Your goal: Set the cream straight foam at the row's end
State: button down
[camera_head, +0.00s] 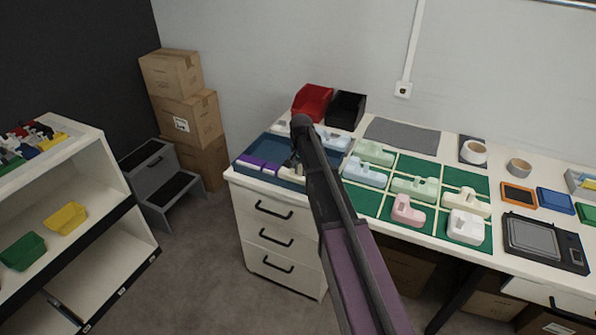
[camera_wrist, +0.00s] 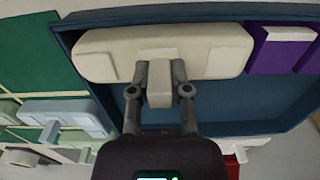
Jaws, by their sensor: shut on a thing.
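The cream straight foam (camera_wrist: 215,48) is a long block with rounded ends and a small raised tab, seen large in the wrist view. My gripper (camera_wrist: 160,85) is shut on that tab, one finger on each side. The foam is at the blue tray (camera_wrist: 250,112), beside a purple foam (camera_wrist: 283,50) in the same line; I cannot tell whether it rests on the tray floor. In the head view the cream foam (camera_head: 286,173) shows only partly at the tray's front, beside the purple foams (camera_head: 250,163). My arm hides much of it.
A green mat (camera_head: 390,208) right of the tray holds several pastel foams, including a pink one (camera_head: 408,210) and a white one (camera_head: 467,227). Red (camera_head: 312,101) and black (camera_head: 346,109) bins stand behind the tray. A scale (camera_head: 535,240) lies further right.

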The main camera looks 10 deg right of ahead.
jog(key=shift+f+b, duration=0.6)
jog(key=shift+f, duration=0.1)
jog(key=shift+f, duration=0.1)
jog(key=c, duration=0.5)
grip_release()
jog(key=shift+s, duration=0.1)
jog(key=s+r+n+p, duration=0.3)
jog(key=s, duration=1.1)
jog(key=s+a+r+n+p, duration=0.1)
jog(key=s+r+n+p, duration=0.3)
jog(key=s, duration=1.1)
jog(key=shift+r, duration=0.1)
